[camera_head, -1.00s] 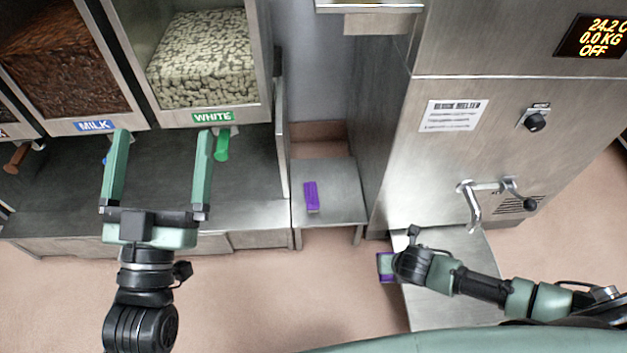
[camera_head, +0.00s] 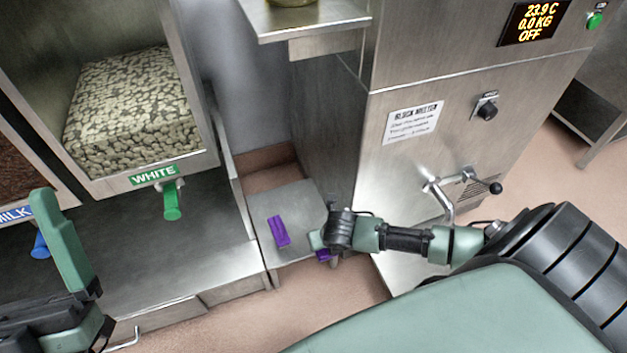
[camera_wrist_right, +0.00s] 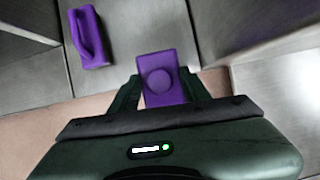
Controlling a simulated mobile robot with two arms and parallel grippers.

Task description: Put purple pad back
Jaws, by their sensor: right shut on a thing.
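A purple pad (camera_wrist_right: 160,66) with a round raised knob is between the fingers of my right gripper (camera_wrist_right: 160,84), which is shut on it. In the head view a bit of the pad (camera_head: 323,256) shows below my right gripper (camera_head: 318,240), at the right edge of the low steel shelf. A second purple piece (camera_head: 279,231), oblong with a raised grip, lies on the shelf (camera_head: 296,198); it also shows at the upper left of the wrist view (camera_wrist_right: 89,36). The two are apart. My left gripper (camera_head: 62,240) is partly cut off at the left edge; it looks open and empty.
The steel melter (camera_head: 420,160) stands right of the shelf, with a lever tap (camera_head: 445,198). A steel counter (camera_head: 180,240) with the WHITE bin (camera_head: 155,176) is to the left. A ledge (camera_head: 305,18) juts out above. Open floor (camera_head: 325,285) lies in front.

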